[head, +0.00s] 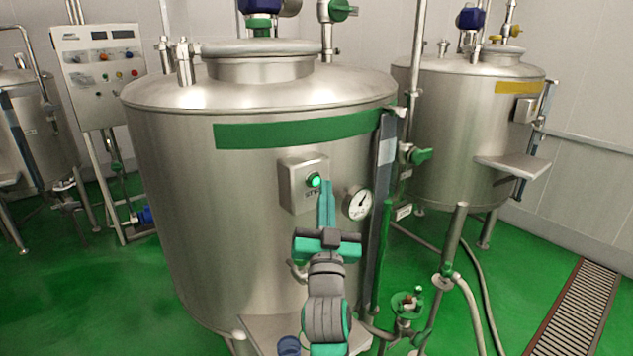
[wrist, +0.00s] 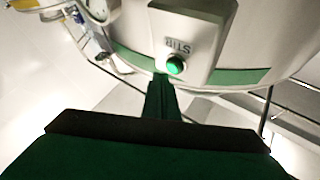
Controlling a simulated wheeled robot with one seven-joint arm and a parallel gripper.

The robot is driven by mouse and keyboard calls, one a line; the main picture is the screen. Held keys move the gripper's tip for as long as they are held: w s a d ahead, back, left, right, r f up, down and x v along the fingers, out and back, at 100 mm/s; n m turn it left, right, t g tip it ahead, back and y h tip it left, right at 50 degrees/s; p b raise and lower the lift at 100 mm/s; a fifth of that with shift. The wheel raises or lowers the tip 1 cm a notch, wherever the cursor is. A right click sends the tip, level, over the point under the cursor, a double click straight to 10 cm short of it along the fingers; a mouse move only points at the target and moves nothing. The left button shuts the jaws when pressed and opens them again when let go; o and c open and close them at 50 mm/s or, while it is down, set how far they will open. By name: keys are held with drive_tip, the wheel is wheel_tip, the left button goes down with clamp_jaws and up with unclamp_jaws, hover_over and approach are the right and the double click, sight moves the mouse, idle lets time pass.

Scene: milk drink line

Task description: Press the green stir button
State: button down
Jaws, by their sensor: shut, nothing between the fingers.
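The green stir button (head: 315,181) is lit and round, on a small steel box (head: 293,187) on the front of the large tank with the green band. In the wrist view the button (wrist: 175,65) sits below the box's upside-down lettering, just beyond the fingertips. My gripper (head: 327,186) is shut with nothing in it, and its fingers point up at the lower right of the button. In the wrist view the shut fingers (wrist: 160,82) end beside the button. I cannot tell whether they touch it.
A round gauge (head: 358,203) is on the tank just right of the box. A dark vertical strip (head: 383,190) and a green valve (head: 418,155) are further right. A control panel (head: 103,75) stands at the left. A blue cup-like thing (head: 289,346) is low in front.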

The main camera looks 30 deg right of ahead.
drive_tip(key=shift+w, duration=0.1)
drive_tip(key=shift+a, duration=0.15)
idle(0.4)
drive_tip(key=shift+s, duration=0.2)
idle(0.3)
drive_tip(key=shift+w, duration=0.2)
drive_tip(key=shift+w, duration=0.3)
idle(0.4)
drive_tip(key=shift+w, duration=0.1)
